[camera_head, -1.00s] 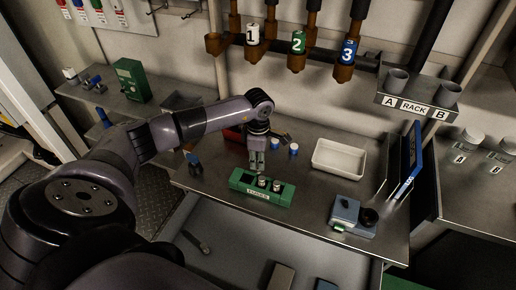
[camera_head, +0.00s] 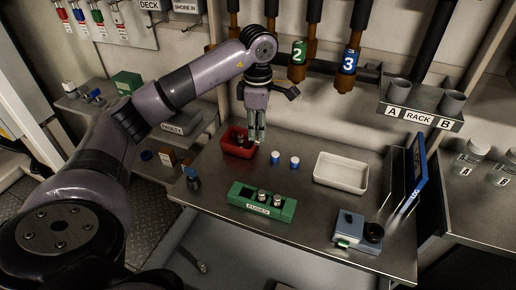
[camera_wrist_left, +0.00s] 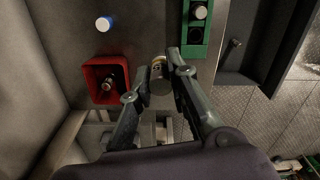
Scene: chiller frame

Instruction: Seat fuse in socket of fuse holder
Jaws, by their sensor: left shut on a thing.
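The green fuse holder (camera_head: 240,197) stands on the bench with a white label on its front. Two metal-topped fuses (camera_head: 270,198) stand in its middle and right part; its left part shows no fuse. My left gripper (camera_head: 258,140) points down, raised above the bench behind the holder, beside the red bin. In the wrist view it is shut on a small fuse (camera_wrist_left: 158,66) with a pale end, mostly hidden between the fingertips. My right gripper is not in view.
The red bin (camera_head: 232,150) holds a dark fuse-like piece (camera_wrist_left: 110,80). Two blue-and-white caps (camera_head: 285,160) stand right of it. A white tray (camera_head: 341,184) and a blue-grey device (camera_head: 350,222) are farther right. Numbered pipes (camera_head: 298,55) hang close behind my arm.

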